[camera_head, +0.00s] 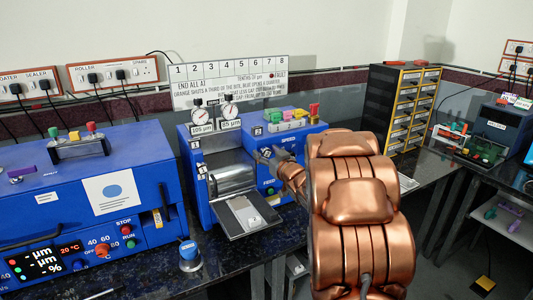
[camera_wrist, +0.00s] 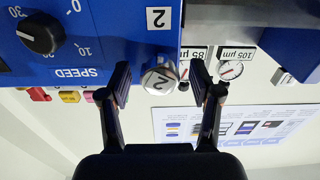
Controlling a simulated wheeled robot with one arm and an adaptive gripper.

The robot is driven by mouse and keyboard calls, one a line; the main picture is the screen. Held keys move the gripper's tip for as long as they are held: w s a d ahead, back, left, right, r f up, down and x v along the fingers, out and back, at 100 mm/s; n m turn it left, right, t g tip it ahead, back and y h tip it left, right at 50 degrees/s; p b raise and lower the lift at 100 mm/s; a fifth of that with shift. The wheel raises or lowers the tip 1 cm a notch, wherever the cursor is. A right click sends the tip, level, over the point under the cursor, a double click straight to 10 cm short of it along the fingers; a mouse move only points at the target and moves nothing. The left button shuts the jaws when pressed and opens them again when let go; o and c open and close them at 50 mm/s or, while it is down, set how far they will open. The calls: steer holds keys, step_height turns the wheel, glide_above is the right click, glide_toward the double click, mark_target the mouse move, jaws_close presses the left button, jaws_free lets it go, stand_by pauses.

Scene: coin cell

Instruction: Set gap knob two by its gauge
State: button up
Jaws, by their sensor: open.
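Gap knob two (camera_wrist: 160,80) is a round silver knob with a "2" on its face. In the wrist view, which is upside down, it sits between the two fingertips of my gripper (camera_wrist: 160,86), with a gap on each side. My gripper is open and empty. In the head view my gripper (camera_head: 268,158) is at the right side of the roller machine (camera_head: 201,205). Two dial gauges stand on top, the left (camera_head: 199,114) labelled 105 µm, the right (camera_head: 229,110) labelled 85 µm.
A SPEED knob (camera_wrist: 41,34) is on the same blue panel. A metal tray (camera_head: 244,214) juts from the machine's front. A numbered sign (camera_head: 230,80) stands behind. A large blue coater (camera_head: 95,200) is at left, a drawer cabinet (camera_head: 402,105) at right.

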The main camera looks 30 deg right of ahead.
steer(key=c, duration=1.1)
steer(key=shift+f, duration=0.1)
steer(key=shift+c, duration=0.2)
steer(key=shift+b, duration=0.5)
steer(key=n+b, duration=0.3)
steer(key=shift+f, duration=0.25)
steer(key=n+b, duration=0.3)
steer(key=shift+b, duration=0.3)
steer(key=shift+r+n+b, duration=0.15)
steer(key=shift+n+b, duration=0.25)
steer(key=shift+n, duration=0.4)
